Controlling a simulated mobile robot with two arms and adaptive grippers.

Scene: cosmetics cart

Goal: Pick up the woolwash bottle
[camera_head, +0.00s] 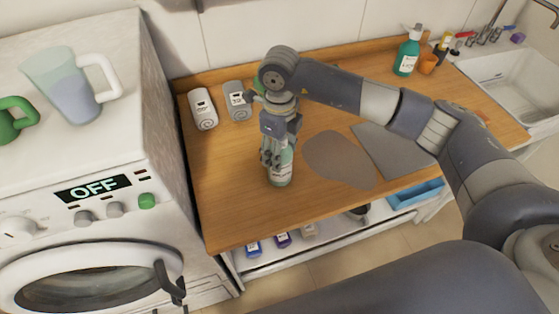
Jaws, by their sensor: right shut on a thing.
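The bottle (281,174) stands on the wooden counter near its front edge. Its lower part shows pale green with a whitish label; its top is hidden by my gripper. My right gripper (276,158) comes down from above and is shut on the bottle's upper part. The bottle looks upright, and I cannot tell whether its base touches the counter. The label is too small to read. My left gripper is not in view.
Two rolled towels (202,108) (238,101) lie behind and left. A grey round mat (338,158) and a grey sheet (392,150) lie right. A green pump bottle (407,54) stands by the sink (515,80). A washing machine (80,150) borders the counter's left; small bottles (283,240) stand below.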

